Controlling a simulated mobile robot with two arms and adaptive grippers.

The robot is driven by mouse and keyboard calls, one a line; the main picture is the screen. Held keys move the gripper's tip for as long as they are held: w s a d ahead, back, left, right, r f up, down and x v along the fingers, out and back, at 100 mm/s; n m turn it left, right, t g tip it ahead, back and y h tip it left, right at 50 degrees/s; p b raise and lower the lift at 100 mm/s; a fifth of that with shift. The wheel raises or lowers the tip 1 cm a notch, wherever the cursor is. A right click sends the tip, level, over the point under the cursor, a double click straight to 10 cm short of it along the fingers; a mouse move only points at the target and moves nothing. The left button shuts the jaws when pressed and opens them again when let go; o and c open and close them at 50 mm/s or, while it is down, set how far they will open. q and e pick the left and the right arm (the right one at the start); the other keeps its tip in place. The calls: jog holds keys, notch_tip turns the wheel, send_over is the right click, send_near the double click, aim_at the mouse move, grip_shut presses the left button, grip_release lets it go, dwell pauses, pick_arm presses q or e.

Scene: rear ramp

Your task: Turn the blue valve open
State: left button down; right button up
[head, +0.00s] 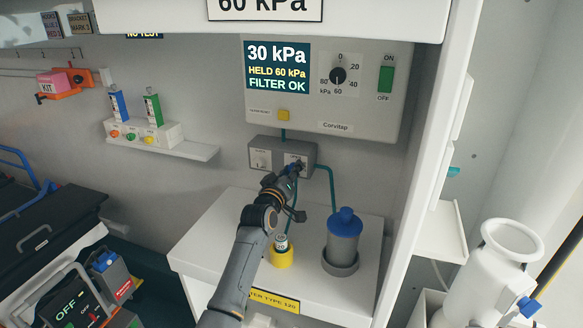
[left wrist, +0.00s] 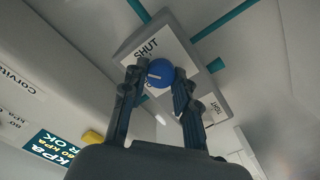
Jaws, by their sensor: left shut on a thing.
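The blue valve (left wrist: 160,72) is a round knob with a short white mark, on a grey box with a white label reading SHUT, in the left wrist view. My left gripper (left wrist: 159,78) has one finger on each side of the knob and is shut on it. In the head view my left gripper (head: 296,169) reaches the right part of the grey valve box (head: 282,146) on the wall and hides most of the knob. My right gripper is in neither view.
Above the valve box, a panel (head: 330,119) shows 30 kPa, HELD 60 kPa, FILTER OK, with a dial and green switch. Teal pipes (head: 331,190) run from the box. Below, a blue-topped canister (head: 344,238) and a yellow holder (head: 283,257) stand on a white cabinet, close to my arm.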

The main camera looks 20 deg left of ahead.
pick_arm(q)
jog(key=n+p, duration=0.2)
jog(key=n, duration=0.8)
jog(key=shift+f+n, duration=0.15)
jog(key=shift+n, duration=0.15)
jog(key=shift+p, duration=0.3)
jog(key=c, duration=1)
grip_release()
jog(key=shift+c, duration=0.2)
